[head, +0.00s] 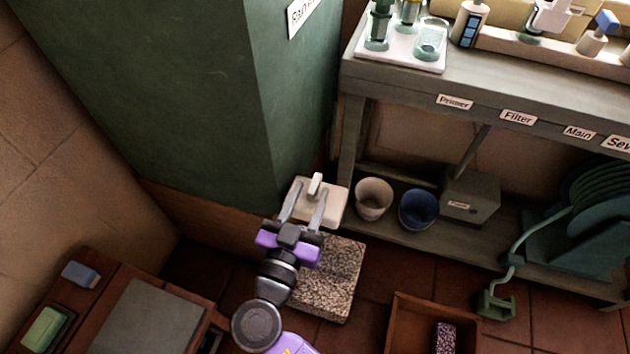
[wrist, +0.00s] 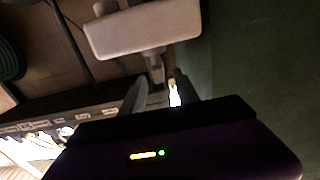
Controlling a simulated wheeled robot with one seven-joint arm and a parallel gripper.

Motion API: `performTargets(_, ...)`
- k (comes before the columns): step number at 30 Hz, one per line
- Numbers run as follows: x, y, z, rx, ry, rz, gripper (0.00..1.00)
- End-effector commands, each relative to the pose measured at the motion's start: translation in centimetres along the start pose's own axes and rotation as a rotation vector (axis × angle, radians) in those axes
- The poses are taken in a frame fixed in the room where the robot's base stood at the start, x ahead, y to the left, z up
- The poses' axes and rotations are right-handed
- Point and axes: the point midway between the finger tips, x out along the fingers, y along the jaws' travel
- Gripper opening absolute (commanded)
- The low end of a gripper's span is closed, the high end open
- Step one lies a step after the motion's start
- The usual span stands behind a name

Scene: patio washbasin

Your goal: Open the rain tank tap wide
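A tall dark green tank body (head: 190,85) fills the upper left of the head view, with a partly cut-off white label on it. A cream block (head: 331,205) with a small upright pale lever (head: 316,184) sits at its lower right corner and looks like the tap. My gripper (head: 306,203) reaches up to it with two grey fingers spread apart over the block, one on each side of the lever's line. In the wrist view the cream block (wrist: 143,28) and a short stem (wrist: 155,65) lie just beyond the open fingers (wrist: 156,92). I cannot tell whether they touch the lever.
A speckled stone slab (head: 335,285) lies below the block. A grey shelf bench (head: 480,85) stands right, with a cream pot (head: 374,197), a blue pot (head: 418,208) and a box (head: 470,200) beneath. A wooden crate (head: 400,325) and a wooden table (head: 90,270) stand in front.

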Motion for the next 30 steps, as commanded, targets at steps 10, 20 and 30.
performTargets(10,3.6,0.0,0.1,0.000,-0.001,0.000,0.37)
performTargets(20,3.7,0.0,0.0,-0.001,-0.001,-0.001,0.27)
performTargets(30,3.7,0.0,0.0,-0.001,-0.001,-0.002,0.00)
